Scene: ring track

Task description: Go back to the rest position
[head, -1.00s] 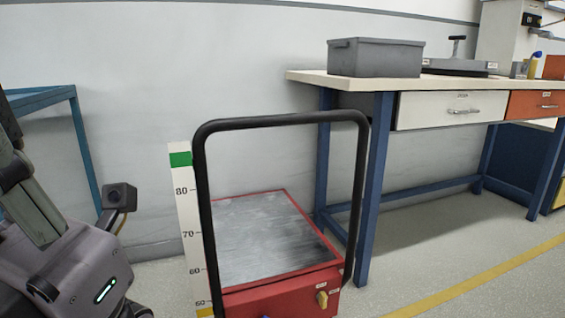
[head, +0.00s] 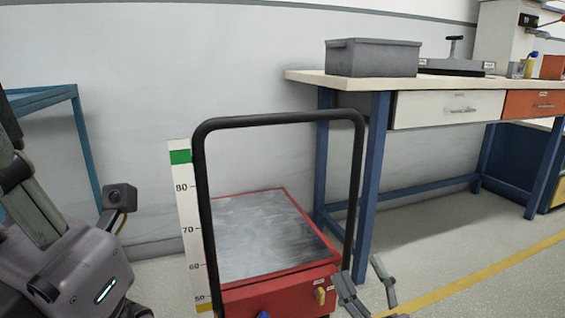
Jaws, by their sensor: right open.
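My right gripper (head: 367,289) shows at the bottom edge, right of the red cart (head: 278,296). Its two grey fingers are spread apart with nothing between them. The left finger overlaps the cart's right front edge in the picture; I cannot tell whether they touch. My left arm fills the lower left corner, but its gripper fingers are not in view.
The cart has a black push handle (head: 280,118) and a grey top. A height scale (head: 187,220) stands at its left. A workbench (head: 340,80) with a grey bin (head: 373,58) stands behind at right. A teal frame (head: 88,150) is at left. Floor at right is clear.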

